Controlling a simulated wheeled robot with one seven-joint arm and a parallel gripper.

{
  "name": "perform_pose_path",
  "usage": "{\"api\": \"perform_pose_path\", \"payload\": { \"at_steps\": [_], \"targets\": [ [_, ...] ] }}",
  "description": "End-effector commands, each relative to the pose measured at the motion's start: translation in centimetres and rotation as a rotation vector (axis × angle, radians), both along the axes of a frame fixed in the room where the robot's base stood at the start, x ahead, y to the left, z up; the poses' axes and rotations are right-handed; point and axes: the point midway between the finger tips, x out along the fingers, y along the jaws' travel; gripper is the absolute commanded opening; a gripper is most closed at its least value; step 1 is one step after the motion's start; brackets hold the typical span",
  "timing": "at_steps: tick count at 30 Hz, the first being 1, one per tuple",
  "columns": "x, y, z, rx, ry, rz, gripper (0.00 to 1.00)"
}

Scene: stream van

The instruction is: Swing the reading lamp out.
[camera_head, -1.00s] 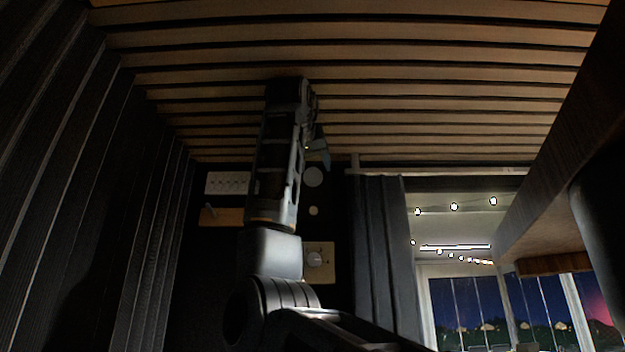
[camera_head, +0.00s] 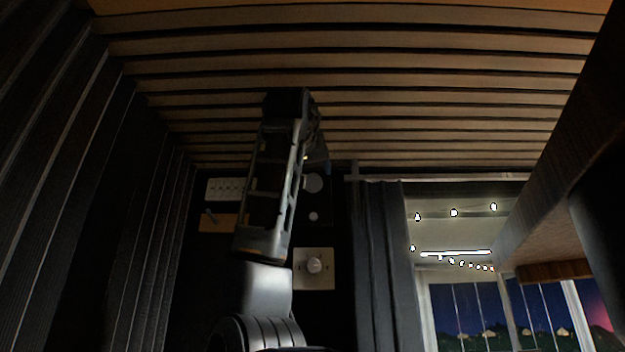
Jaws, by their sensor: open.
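No part is clearly recognisable as the reading lamp. A grey round disc (camera_head: 314,183) on the dark back wall may belong to it, but I cannot tell. A smaller pale disc (camera_head: 313,216) sits below it. My arm rises through the middle of the view and hides part of the wall. My gripper (camera_head: 318,158) is near the arm's far end, just above the grey disc in the picture. It is dark and mostly hidden behind my arm link. It is open, and nothing is seen in it. Whether it touches anything cannot be told.
A pale plate with a round knob (camera_head: 314,265) is on the back wall, right of my arm. A switch panel (camera_head: 226,189) and a small wooden plate (camera_head: 218,220) are to the left. A dark curtain (camera_head: 383,260) hangs right, beside windows. A slatted ceiling is overhead.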

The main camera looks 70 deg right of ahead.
Motion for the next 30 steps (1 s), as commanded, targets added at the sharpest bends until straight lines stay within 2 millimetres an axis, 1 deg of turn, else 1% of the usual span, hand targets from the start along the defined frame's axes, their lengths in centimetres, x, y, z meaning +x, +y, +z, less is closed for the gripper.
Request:
{"api": "perform_pose_path", "payload": {
  "at_steps": [1, 6, 12, 16, 23, 30],
  "targets": [
    [0.2, -0.9, 0.2, 0.003, 0.002, -0.002, 0.73],
    [0.9, -3.5, 0.2, 0.003, 0.003, -0.001, 0.73],
    [1.5, -5.5, 0.1, 0.003, 0.002, -0.001, 0.73],
    [1.7, -6.0, 0.0, 0.002, 0.001, 0.001, 0.73],
    [1.7, -6.1, 0.0, 0.002, 0.001, 0.001, 0.73],
    [1.7, -6.1, 0.0, 0.002, 0.001, 0.001, 0.51]
  ]
}}
